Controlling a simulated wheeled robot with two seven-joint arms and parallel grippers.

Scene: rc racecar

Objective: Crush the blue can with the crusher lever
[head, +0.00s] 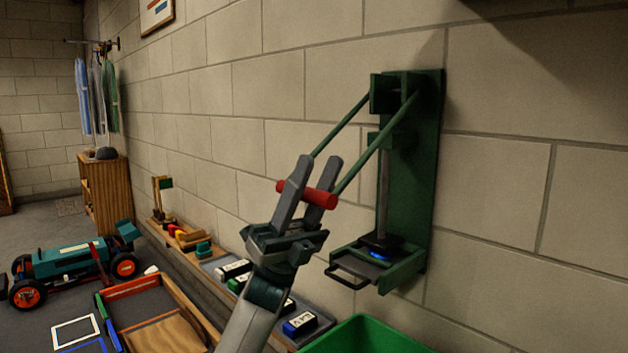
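The green crusher (425,165) is mounted on the block wall at the right. Its two lever arms (375,140) slope down to the left to a red handle (322,198). My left gripper (318,163) is at this handle, one finger on each side, and appears shut on it. The dark press plate (380,241) is low over the crusher's tray (402,268). A small bit of the blue can (379,255) shows right under the plate; the rest is hidden, so I cannot tell its full shape. My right gripper is not in view.
A green bin (365,338) stands below the crusher. A dark wire loop (350,277) sticks out at the tray's front. A low ledge with small boxes (300,325) runs along the wall. A teal racecar (75,260) and a wooden-framed box (160,335) are at left.

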